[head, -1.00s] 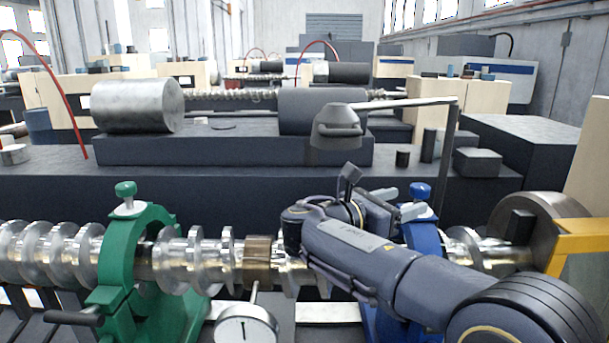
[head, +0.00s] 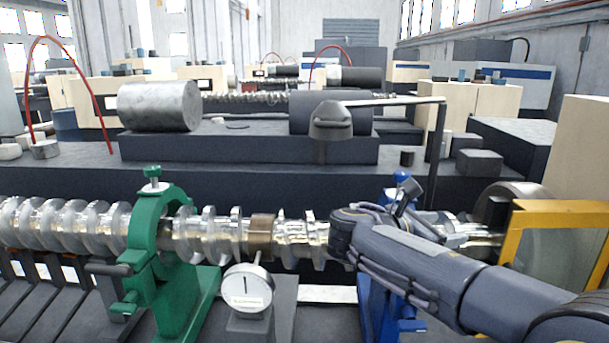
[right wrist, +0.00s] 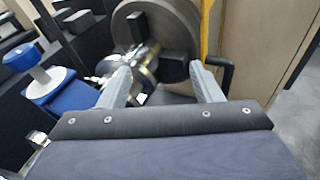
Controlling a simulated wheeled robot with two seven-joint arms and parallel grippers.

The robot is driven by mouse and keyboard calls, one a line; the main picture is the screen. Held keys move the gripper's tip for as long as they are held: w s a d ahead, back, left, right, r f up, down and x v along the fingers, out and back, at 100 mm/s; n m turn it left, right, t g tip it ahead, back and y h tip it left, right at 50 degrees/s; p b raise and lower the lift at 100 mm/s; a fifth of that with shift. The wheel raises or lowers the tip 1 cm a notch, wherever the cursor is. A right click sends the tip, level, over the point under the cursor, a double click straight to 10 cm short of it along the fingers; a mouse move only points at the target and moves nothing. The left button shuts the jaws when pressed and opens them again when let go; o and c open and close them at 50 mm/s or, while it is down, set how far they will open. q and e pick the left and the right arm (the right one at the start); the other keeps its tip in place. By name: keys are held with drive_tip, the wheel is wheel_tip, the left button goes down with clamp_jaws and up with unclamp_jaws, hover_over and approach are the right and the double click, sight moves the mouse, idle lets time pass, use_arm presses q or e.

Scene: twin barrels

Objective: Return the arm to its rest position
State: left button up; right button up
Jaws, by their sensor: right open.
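My right arm reaches in from the lower right of the head view, and its dark gripper (head: 452,240) is in front of the shaft near the blue stand (head: 375,292). In the right wrist view the gripper (right wrist: 163,84) has its two grey fingers apart, with nothing held between them. Beyond the fingers are the shaft's end and a dark round chuck (right wrist: 165,30). My arm hides part of the blue stand and the shaft in the head view. My left gripper is not in view.
The shiny lobed shaft (head: 205,235) runs across the front through a green stand (head: 165,275). A dial gauge (head: 247,289) stands below its brown band. A yellow-framed guard (head: 555,207) is at the right. A dark bench with a steel cylinder (head: 158,106) lies behind.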

drive_tip(key=s+d+f+m+g+y, duration=0.2)
drive_tip(key=s+d+f+m+y, duration=0.2)
drive_tip(key=s+f, duration=0.3)
drive_tip(key=s+d+f+m+g+y, duration=0.25)
drive_tip(key=s+f+m+y, duration=0.2)
drive_tip(key=s+f, duration=0.25)
drive_tip(key=s+a+f+m+t+y, duration=0.1)
drive_tip(key=s+a+f+m+y, duration=0.2)
drive_tip(key=s+m, duration=0.2)
drive_tip(key=s+a+f+m+t+y+b, duration=0.1)
drive_tip(key=s+a+f+m+y, duration=0.1)
drive_tip(key=s+a+m+y, duration=0.1)
drive_tip(key=s+a+f+m+t+y+b, duration=0.1)
drive_tip(key=s+a+f+m+y, duration=0.2)
drive_tip(key=s+a+m, duration=0.2)
drive_tip(key=shift+s+f+m+y, duration=0.35)
drive_tip(key=shift+s+m, duration=0.7)
drive_tip(key=shift+s, duration=0.9)
drive_tip(key=shift+t, duration=0.25)
